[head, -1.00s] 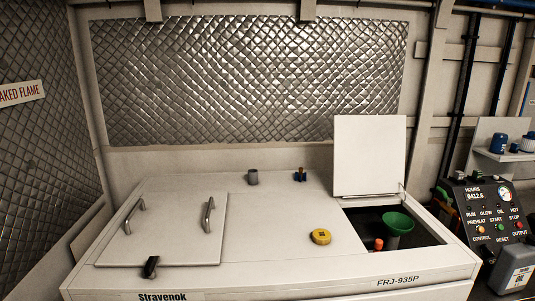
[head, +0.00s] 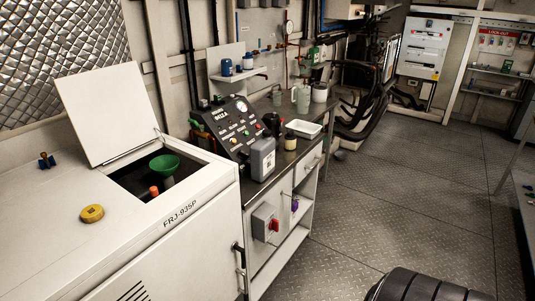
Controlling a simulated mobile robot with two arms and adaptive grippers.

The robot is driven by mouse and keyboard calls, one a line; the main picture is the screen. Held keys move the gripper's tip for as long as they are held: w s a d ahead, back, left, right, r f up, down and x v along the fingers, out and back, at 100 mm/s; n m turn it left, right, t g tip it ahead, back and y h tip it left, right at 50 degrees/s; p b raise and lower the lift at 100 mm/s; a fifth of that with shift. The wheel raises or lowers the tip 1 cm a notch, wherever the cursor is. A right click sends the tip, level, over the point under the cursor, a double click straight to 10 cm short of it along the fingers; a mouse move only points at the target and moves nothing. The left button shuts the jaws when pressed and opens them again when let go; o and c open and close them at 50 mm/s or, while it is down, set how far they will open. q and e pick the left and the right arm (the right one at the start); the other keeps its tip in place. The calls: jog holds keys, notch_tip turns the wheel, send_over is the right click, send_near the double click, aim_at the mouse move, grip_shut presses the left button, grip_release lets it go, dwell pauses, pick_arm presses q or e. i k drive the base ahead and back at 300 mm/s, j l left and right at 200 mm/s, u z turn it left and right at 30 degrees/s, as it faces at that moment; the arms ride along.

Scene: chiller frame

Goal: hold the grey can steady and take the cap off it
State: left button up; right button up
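The grey can (head: 263,158) stands upright on the dark bench top, in front of the sloped control panel. It is a boxy grey container with a pale label on its front. The top of the can is small and dark in this view, and I cannot make out its cap clearly. Neither of my grippers is in view, and nothing is seen touching the can.
The control panel (head: 222,124) stands close behind the can. A jar (head: 290,141) and a white tray (head: 304,129) are to its right. The white chiller housing (head: 95,262) with a raised lid (head: 108,112) fills the left. The floor (head: 400,200) at right is largely clear.

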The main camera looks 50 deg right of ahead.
aim_at(262, 152)
jog(key=z, duration=1.5)
jog(key=i+l+u, duration=0.2)
jog(key=i+l, duration=0.4)
